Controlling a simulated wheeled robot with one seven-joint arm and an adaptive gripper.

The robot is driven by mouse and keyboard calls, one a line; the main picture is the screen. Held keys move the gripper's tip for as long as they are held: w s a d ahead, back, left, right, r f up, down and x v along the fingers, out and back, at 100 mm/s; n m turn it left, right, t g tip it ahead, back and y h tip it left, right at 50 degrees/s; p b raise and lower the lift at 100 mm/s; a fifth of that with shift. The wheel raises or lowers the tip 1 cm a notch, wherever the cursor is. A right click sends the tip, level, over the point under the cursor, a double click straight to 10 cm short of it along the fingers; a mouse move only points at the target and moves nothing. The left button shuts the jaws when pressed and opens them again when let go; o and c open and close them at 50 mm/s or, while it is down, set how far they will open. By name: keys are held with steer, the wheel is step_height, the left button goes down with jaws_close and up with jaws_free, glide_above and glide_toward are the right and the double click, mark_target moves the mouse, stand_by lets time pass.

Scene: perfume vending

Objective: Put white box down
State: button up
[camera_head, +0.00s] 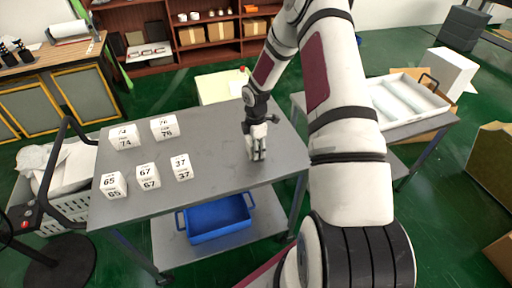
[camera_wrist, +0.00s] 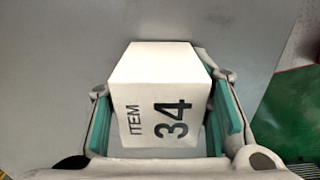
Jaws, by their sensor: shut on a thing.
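A white box marked "ITEM 34" (camera_wrist: 160,95) fills the middle of the wrist view, between the teal pads of my gripper (camera_wrist: 165,120). My gripper is shut on it. In the head view my gripper (camera_head: 257,152) points down over the right part of the grey cart top (camera_head: 215,160). The held box is mostly hidden by the fingers there. I cannot tell whether the box touches the cart top.
Several white boxes stand on the cart's left half: 74 (camera_head: 124,138), 76 (camera_head: 164,128), 65 (camera_head: 113,185), 67 (camera_head: 148,177) and 37 (camera_head: 181,167). A blue bin (camera_head: 218,220) sits on the lower shelf. The cart top between box 37 and my gripper is clear.

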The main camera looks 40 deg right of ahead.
steer(key=shift+f, duration=0.1)
steer(key=o, duration=1.2)
steer(key=shift+c, duration=0.2)
